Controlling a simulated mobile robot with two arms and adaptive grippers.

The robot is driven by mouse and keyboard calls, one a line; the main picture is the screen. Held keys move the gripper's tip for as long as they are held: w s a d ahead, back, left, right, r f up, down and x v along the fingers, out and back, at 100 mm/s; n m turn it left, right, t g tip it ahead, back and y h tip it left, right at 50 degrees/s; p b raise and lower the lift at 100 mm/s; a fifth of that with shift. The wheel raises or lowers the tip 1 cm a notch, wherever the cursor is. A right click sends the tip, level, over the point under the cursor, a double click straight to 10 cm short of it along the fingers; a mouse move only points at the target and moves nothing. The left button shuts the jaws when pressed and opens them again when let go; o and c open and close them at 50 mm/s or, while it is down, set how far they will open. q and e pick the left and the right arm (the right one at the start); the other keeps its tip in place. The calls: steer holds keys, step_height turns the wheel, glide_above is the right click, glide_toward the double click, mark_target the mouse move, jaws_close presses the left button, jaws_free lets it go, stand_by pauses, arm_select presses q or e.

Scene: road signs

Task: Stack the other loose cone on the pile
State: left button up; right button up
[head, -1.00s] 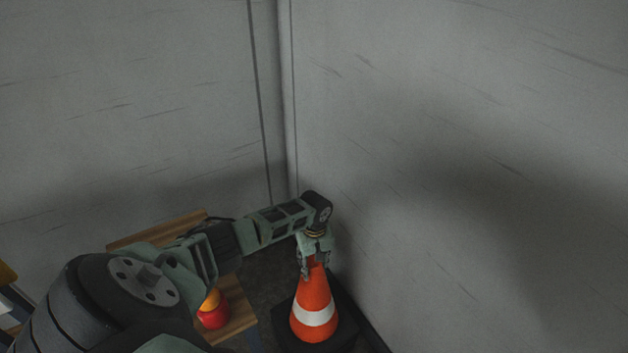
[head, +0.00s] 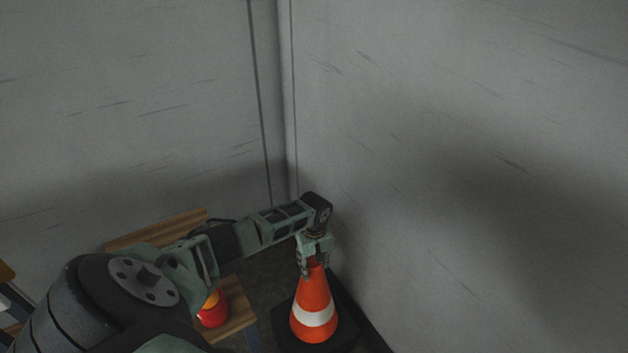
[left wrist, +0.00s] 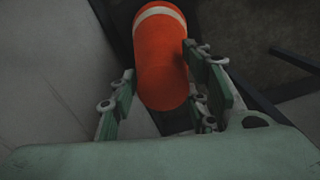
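An orange cone (head: 314,302) with a white band stands upright on its dark square base in the lower middle of the head view. My left gripper (head: 314,268) points down at the cone's top, with a finger on each side. In the left wrist view the same cone (left wrist: 160,60) lies between the fingertips of the left gripper (left wrist: 160,78), which appear to touch its sides. I cannot tell from these frames whether other cones sit under it. No separate pile shows. My right gripper is not in view.
A wooden surface (head: 238,316) is left of the cone, with a red and yellow object (head: 214,312) on it, partly hidden by my left arm. Grey walls (head: 430,150) meet in a corner behind. The right wall stands close to the cone.

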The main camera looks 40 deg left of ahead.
arm_select(q)
steer(key=o, duration=0.5)
steer(key=shift+r, duration=0.1)
steer(key=shift+s+f, duration=0.1)
steer(key=shift+f, duration=0.1)
step_height(320, 180, up, 12)
steer(key=shift+r, duration=0.15)
stand_by(0.4)
